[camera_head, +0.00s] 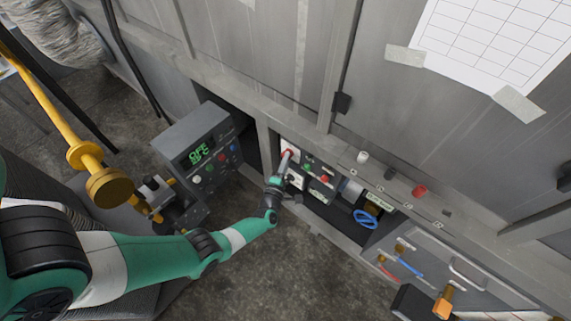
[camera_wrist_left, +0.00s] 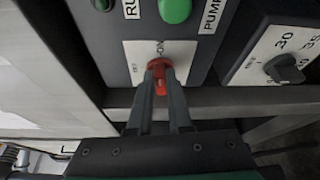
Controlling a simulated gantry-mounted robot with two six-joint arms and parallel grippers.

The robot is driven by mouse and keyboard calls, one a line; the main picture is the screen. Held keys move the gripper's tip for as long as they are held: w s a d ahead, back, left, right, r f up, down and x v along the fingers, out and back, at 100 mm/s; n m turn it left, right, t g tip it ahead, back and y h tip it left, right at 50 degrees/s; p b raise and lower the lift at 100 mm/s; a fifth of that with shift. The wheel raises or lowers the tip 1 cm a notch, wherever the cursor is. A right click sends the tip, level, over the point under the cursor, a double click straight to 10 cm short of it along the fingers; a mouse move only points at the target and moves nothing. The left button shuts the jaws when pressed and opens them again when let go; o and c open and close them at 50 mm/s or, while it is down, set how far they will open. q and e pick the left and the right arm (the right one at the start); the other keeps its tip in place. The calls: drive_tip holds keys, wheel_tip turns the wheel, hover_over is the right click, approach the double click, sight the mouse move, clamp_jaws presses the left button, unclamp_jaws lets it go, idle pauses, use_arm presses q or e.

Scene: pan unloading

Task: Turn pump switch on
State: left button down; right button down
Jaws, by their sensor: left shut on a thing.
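The pump switch is a red rotary knob (camera_wrist_left: 160,72) on a white plate (camera_wrist_left: 134,52) with small markings above it and to its left. In the wrist view my left gripper (camera_wrist_left: 160,84) has its two dark fingers closed on either side of the knob. The knob's red grip runs roughly up and down in that view, its front partly hidden between the fingers. In the head view my left gripper (camera_head: 284,166) reaches the red and white switch plate (camera_head: 291,147) at the left of the panel recess. My right gripper is not in view.
A green button (camera_wrist_left: 174,8) sits above the switch beside a PUMP label. A black dial (camera_wrist_left: 284,69) is to its right. A blue coil (camera_head: 366,219) lies right of the switches.

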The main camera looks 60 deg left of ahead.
use_arm(q)
drive_tip(key=shift+f+m+b, duration=0.15)
drive_tip(key=shift+m+b, duration=0.35)
drive_tip(key=shift+m, duration=0.1)
drive_tip(key=c, duration=0.8)
unclamp_jaws()
drive_tip(key=shift+w, duration=0.15)
drive_tip(key=shift+c, duration=0.2)
drive_tip(key=p+v, duration=0.4)
drive_tip(key=v, duration=0.7)
drive_tip(key=shift+s+d+f, duration=0.2)
drive_tip(key=shift+d, duration=0.05)
